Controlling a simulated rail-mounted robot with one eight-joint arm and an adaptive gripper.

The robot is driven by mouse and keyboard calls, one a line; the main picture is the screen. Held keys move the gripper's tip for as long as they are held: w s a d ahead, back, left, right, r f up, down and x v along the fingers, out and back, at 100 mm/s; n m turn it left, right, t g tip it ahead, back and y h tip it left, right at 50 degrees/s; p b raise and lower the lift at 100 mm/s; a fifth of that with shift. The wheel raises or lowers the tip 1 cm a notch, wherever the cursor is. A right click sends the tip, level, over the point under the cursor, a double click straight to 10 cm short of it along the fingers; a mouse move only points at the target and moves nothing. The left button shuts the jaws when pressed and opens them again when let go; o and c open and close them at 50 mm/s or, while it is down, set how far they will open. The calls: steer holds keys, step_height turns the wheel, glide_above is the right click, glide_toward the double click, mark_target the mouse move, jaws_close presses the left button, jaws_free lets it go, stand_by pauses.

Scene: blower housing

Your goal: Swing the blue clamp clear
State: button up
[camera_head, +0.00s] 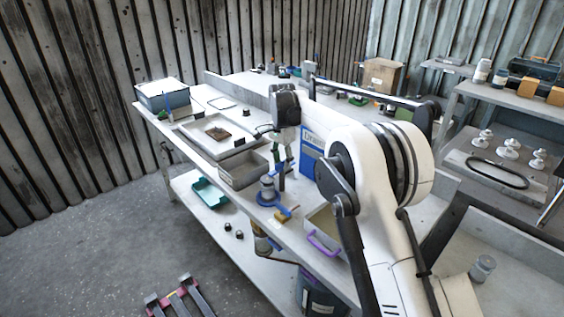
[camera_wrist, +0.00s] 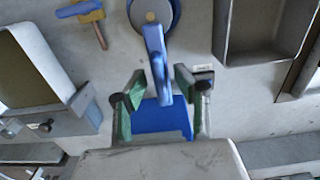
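The blue clamp (camera_wrist: 155,50) shows in the wrist view as a narrow blue lever reaching from a round blue-rimmed base (camera_wrist: 173,22) toward my gripper. My gripper (camera_wrist: 160,84) has its green fingers apart, one on each side of the lever's near end. Clear gaps show between the lever and both fingers. In the head view, the blue clamp (camera_head: 268,190) stands near the table's front edge, and my gripper (camera_head: 284,168) points down just beside it. The exact height of the fingers relative to the lever is hard to tell.
A yellow-and-blue tool (camera_head: 287,214) lies close to the clamp. A grey bin (camera_head: 242,171) stands to its left, and a bin with a purple handle (camera_head: 323,244) to its right. A blue box (camera_head: 311,160) stands behind. A white tray (camera_head: 204,146) lies farther left.

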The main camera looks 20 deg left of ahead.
steer(key=shift+c, duration=0.3)
jaws_close()
steer(key=shift+n, duration=0.4)
steer(key=shift+n+b, duration=0.65)
steer(key=shift+n, duration=0.25)
steer(key=n+b, duration=0.1)
steer(key=n, duration=0.3)
steer(key=n+b, duration=0.1)
steer(key=n, duration=0.5)
steer(key=shift+n+b, duration=0.5)
steer(key=shift+n, duration=2)
